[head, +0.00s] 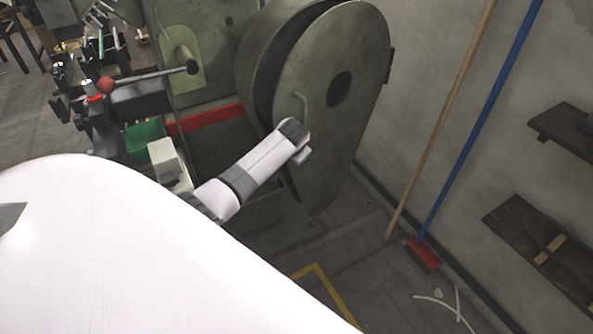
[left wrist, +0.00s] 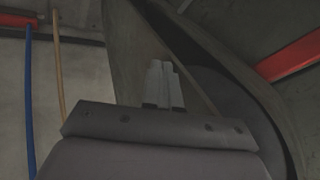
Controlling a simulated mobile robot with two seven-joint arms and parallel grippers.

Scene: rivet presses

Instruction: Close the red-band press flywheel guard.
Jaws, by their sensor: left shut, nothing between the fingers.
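The flywheel guard (head: 345,75) is a grey-green teardrop plate with a round hole and a small bar handle (head: 301,103). It stands ajar, with a dark gap between it and the rounded housing (head: 262,50) of the press with the red band (head: 205,120). My left arm reaches to the guard's lower left edge; its fingers are hidden in the head view. In the left wrist view my left gripper (left wrist: 164,72) is shut and empty, close to the guard's plate (left wrist: 125,55); contact cannot be told. My right gripper is out of view.
A wooden pole (head: 440,120) and a blue-handled broom (head: 480,120) lean on the right wall near wooden shelves (head: 540,235). Floor below the guard is open, with yellow marking (head: 335,295).

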